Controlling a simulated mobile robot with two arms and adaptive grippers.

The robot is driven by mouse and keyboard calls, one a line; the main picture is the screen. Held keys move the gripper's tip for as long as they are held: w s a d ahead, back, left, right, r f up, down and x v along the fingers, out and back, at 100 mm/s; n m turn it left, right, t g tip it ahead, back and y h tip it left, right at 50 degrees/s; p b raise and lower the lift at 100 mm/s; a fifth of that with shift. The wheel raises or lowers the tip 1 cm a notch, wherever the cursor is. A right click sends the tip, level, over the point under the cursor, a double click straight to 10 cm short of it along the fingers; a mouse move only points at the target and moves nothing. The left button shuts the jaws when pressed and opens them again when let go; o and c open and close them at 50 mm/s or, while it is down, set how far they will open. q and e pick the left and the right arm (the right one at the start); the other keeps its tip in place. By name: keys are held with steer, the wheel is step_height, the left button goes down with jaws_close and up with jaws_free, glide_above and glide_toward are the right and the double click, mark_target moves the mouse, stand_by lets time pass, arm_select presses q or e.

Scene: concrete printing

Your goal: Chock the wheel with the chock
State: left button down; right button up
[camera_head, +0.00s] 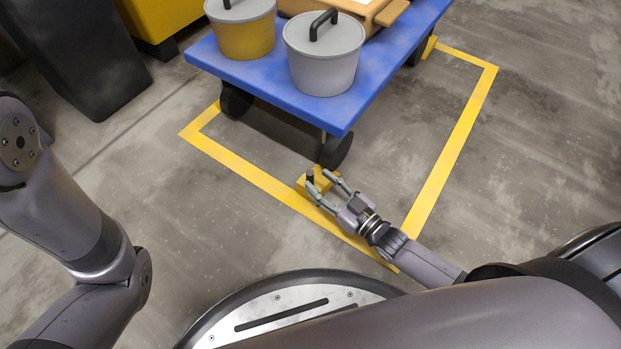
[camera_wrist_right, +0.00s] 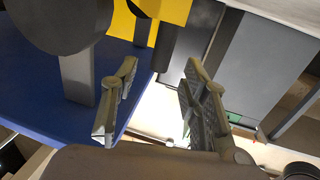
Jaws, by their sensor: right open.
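The chock (camera_head: 301,185) is a small yellow block with a dark upright peg. It sits on the floor by the yellow line, just in front of the wheel (camera_head: 336,152), a black caster under the near corner of the blue cart. I cannot tell whether chock and wheel touch. My right gripper (camera_head: 318,180) is open, its fingers reaching over the chock near the peg and partly hiding it. The right wrist view appears upside down: the chock (camera_wrist_right: 172,9) and its peg (camera_wrist_right: 162,46) lie beyond the open fingers (camera_wrist_right: 155,95), and the wheel (camera_wrist_right: 60,18) is at upper left.
The blue cart (camera_head: 345,112) carries a yellow pot (camera_head: 243,38), a grey pot (camera_head: 322,62) and an orange-tan case (camera_head: 374,14). A yellow floor line (camera_head: 440,180) frames it. A dark bin-like block (camera_head: 82,55) stands at upper left. The floor at right is clear.

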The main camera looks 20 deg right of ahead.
mark_target(313, 177)
steer(key=shift+b+x, duration=0.9)
steer(key=shift+x, duration=1.35)
steer(key=shift+c, duration=0.5)
jaws_close()
steer(key=shift+o, duration=0.4)
jaws_free()
